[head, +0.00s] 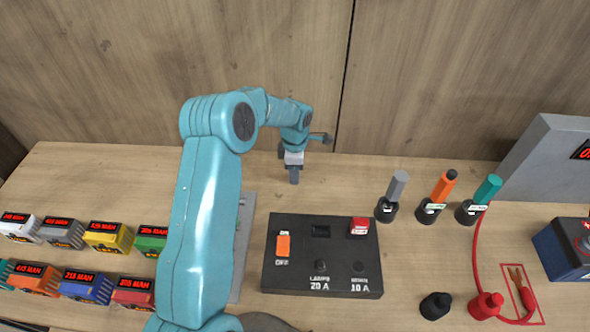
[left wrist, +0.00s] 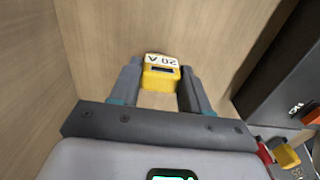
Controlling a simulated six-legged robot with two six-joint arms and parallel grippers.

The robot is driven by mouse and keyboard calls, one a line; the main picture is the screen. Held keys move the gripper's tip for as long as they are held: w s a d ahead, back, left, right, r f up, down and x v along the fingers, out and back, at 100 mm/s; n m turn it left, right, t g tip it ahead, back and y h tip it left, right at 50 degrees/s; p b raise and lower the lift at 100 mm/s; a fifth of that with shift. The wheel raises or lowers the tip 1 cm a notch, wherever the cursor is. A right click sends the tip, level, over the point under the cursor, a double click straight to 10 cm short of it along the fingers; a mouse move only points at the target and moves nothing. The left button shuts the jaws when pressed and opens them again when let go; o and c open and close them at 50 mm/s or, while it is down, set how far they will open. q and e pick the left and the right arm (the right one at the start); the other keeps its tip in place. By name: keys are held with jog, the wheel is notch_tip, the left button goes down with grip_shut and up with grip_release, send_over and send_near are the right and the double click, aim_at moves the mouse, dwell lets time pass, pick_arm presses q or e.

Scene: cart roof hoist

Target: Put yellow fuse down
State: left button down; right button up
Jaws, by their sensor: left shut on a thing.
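My left gripper (head: 294,168) is in front of the wooden back wall, beyond the far edge of the fuse panel. In the left wrist view its two fingers are shut on the yellow fuse (left wrist: 161,77), which carries a white label reading 20 A, upside down there. The fuse does not show clearly in the head view. The black fuse panel (head: 340,262) lies on the bench with an orange switch (head: 283,246), a dark empty-looking slot (head: 321,231) in the 20 A column and a red fuse (head: 359,226) in the 10 A column. My right gripper is not in view.
Grey (head: 397,187), orange (head: 443,187) and teal (head: 488,190) handled tools stand in black holders to the right. A red cable (head: 477,250) and clamp lie further right. Bare bench (head: 345,185) lies behind the panel.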

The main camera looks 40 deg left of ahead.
pick_arm(q)
jog(key=c, duration=0.5)
grip_release()
jog(key=shift+w+f, duration=0.1)
jog(key=shift+w, duration=0.05)
jog(key=shift+r, duration=0.25)
notch_tip(320, 180, up, 4)
jog(key=shift+r+p, duration=0.1)
jog(key=shift+p, duration=1.1)
notch_tip(320, 180, up, 8)
jog(key=shift+f, duration=0.1)
